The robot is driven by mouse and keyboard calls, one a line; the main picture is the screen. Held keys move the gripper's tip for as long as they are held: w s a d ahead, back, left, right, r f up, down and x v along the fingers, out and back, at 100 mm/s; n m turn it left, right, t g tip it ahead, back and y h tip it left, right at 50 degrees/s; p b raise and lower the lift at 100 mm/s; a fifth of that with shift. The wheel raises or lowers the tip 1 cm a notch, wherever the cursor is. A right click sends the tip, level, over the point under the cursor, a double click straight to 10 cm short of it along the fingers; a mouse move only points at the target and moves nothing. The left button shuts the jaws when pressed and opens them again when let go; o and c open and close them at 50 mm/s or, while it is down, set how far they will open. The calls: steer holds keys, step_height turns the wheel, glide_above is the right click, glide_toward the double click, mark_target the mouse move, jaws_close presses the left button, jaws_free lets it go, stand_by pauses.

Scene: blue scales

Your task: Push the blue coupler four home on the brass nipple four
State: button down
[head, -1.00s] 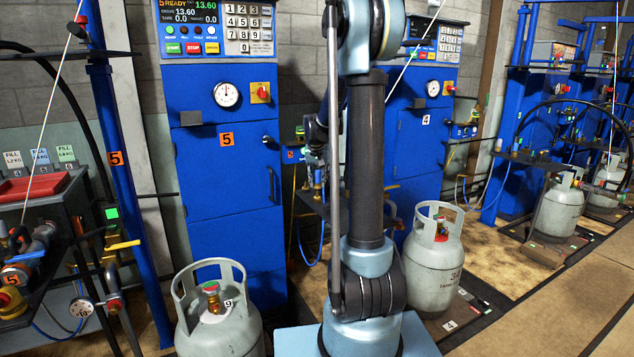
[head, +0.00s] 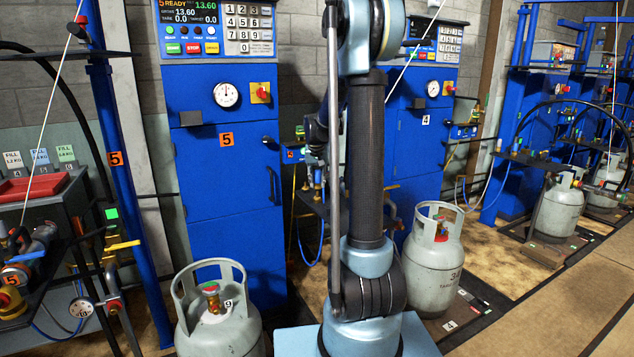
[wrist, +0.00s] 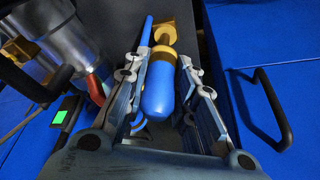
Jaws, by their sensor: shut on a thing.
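In the wrist view, my gripper (wrist: 172,60) is shut on the blue coupler (wrist: 158,92), a rounded blue body with a gold band between the two fingers. A brass piece (wrist: 165,32), which looks like the nipple, lies just beyond the coupler, in line with it. I cannot tell whether the coupler touches it or how far it sits on it. A thin blue rod or hose (wrist: 147,30) runs beside the left finger.
In the wrist view, a black handle (wrist: 274,108) on a blue panel is at the right, and a shiny metal cylinder (wrist: 75,50) at the left. In the head view, grey gas cylinders stand left (head: 218,330) and right (head: 432,275) of my arm, by blue cabinets (head: 228,180).

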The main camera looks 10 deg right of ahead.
steer(key=shift+f, duration=1.2)
steer(key=c, duration=1.2)
jaws_free()
steer(key=shift+c, duration=0.2)
steer(key=v, duration=1.2)
steer(key=shift+f, duration=0.1)
steer(key=shift+c, duration=0.3)
